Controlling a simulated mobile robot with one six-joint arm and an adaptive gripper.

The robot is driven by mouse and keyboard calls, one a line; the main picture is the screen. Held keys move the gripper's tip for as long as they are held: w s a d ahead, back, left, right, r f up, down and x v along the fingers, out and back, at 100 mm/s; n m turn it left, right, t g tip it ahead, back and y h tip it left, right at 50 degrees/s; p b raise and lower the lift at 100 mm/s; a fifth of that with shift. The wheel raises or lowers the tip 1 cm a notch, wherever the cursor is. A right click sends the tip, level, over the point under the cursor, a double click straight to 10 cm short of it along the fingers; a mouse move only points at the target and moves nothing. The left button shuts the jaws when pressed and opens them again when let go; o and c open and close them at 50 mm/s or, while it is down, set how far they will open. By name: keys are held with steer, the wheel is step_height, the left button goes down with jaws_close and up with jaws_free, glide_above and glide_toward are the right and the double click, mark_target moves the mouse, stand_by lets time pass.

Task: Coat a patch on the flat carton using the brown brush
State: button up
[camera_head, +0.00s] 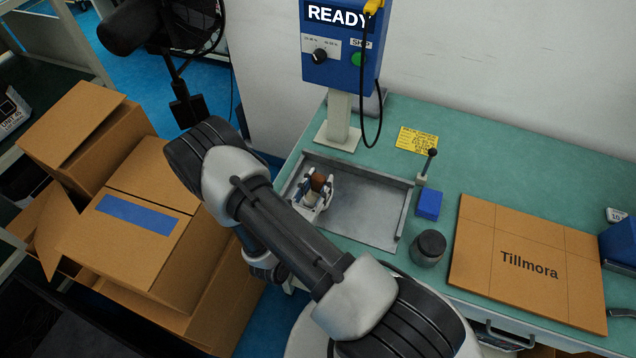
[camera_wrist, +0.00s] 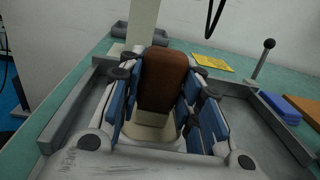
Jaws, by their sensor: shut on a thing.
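The flat carton (camera_head: 490,240), brown and marked "Tillmora", lies on the right part of the green bench. The brown brush (camera_head: 319,181) is in my gripper (camera_head: 317,192), over the left part of a shallow grey metal tray (camera_head: 375,239). In the wrist view the brush's rounded brown part (camera_wrist: 165,78) stands upright between the blue-padded fingers of my gripper (camera_wrist: 162,95), with a cream part below it. My gripper is shut on the brush. The brush's lower end is hidden, so I cannot tell whether it touches the tray.
A dark round jar (camera_head: 428,247), a blue block (camera_head: 429,204) and a black-knobbed lever (camera_head: 427,168) stand between tray and carton. A blue "READY" box (camera_head: 340,65) on a post rises behind the tray. Cardboard boxes (camera_head: 130,240) are stacked at left.

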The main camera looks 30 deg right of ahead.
steer(key=shift+r+p, duration=2.5)
steer(key=shift+r, duration=0.95)
